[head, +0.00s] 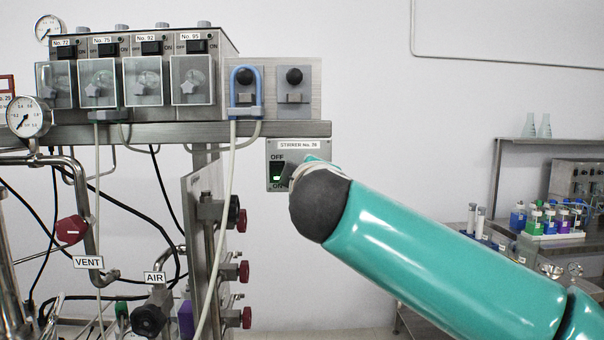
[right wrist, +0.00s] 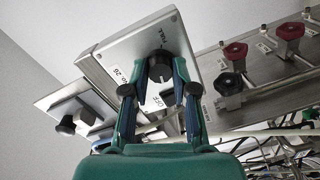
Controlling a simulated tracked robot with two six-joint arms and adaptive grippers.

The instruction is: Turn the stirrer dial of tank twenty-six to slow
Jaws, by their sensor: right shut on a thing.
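My right arm covers the right part of this panel, so the dial is hidden there. In the right wrist view the panel (right wrist: 115,55) appears tilted, with a "No. 26" label and a FULL mark. My right gripper (right wrist: 161,68) is shut on the black stirrer dial (right wrist: 159,66), one finger on each side. My left gripper is not in view.
A control box (head: 145,45) with several covered switches, labelled No. 72 to No. 95, stands on the shelf. A blue shackle (head: 246,72) sits around one knob beside it. Red-handled valves (head: 243,270) and pipes fill the lower left. A rack of bottles (head: 550,225) stands far right.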

